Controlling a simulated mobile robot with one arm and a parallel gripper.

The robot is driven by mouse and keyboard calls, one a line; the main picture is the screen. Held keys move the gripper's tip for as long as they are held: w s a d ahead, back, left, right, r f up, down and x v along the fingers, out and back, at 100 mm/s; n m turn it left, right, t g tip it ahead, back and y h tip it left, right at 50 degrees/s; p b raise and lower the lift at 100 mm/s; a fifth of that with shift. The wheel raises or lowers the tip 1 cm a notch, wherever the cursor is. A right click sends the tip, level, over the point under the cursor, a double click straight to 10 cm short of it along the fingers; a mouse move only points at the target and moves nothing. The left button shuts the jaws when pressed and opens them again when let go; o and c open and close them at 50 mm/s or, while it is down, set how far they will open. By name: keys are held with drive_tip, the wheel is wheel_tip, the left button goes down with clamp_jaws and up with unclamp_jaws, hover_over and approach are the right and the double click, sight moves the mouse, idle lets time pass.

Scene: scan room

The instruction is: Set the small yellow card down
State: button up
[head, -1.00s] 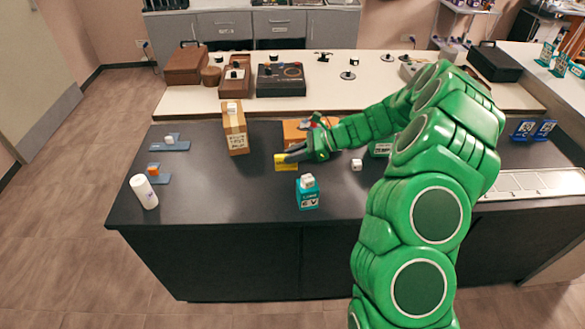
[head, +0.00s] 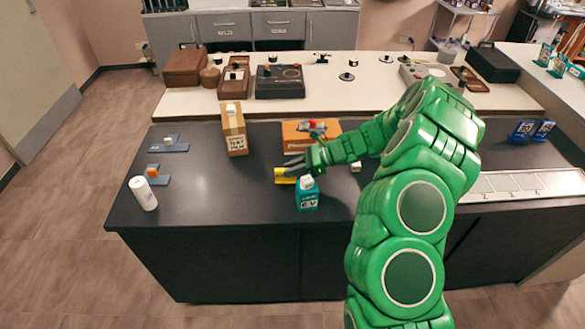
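The small yellow card (head: 284,176) is at the middle of the dark counter, just left of the teal box. It appears to lie on the counter top, though contact is hard to make out. My gripper (head: 290,167) comes in from the right, directly at the card. Its two dark fingers look spread apart, with the lower finger overlapping the card's upper edge. The fingers partly hide the card.
A teal box (head: 307,197) with a white top stands close to the card's right. A tall cardboard box (head: 235,135) stands behind left, and an orange box (head: 297,133) behind. A white bottle (head: 143,194) is at the left. The counter front-left is clear.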

drive_tip(key=o, duration=0.4)
drive_tip(key=shift+r, duration=0.1)
drive_tip(key=v, duration=1.2)
drive_tip(key=s+a+r+n+g, duration=0.1)
drive_tip(key=s+a+r+n, duration=0.1)
drive_tip(key=r, duration=0.1)
drive_tip(key=s+a+r+n+h, duration=0.1)
drive_tip(key=s+a+r+n, duration=0.1)
drive_tip(key=s+r, duration=0.1)
drive_tip(key=s+a+r+n+g, duration=0.1)
drive_tip(key=s+a+r+n, duration=0.1)
drive_tip(key=s+a+r, duration=0.1)
drive_tip(key=shift+s+r+g+h, duration=0.3)
drive_tip(key=shift+r+h, duration=0.1)
drive_tip(key=shift+r, duration=0.2)
drive_tip(key=s+r+n+h, duration=0.3)
drive_tip(key=s+r+n, duration=0.15)
drive_tip(key=s, duration=0.65)
drive_tip(key=s+r+n+h, duration=0.4)
drive_tip(key=s+n, duration=0.1)
drive_tip(key=s, duration=0.7)
drive_tip(key=s+d+n+h, duration=0.3)
drive_tip(key=s+d, duration=0.5)
drive_tip(key=s, duration=0.5)
drive_tip(key=shift+h, duration=0.5)
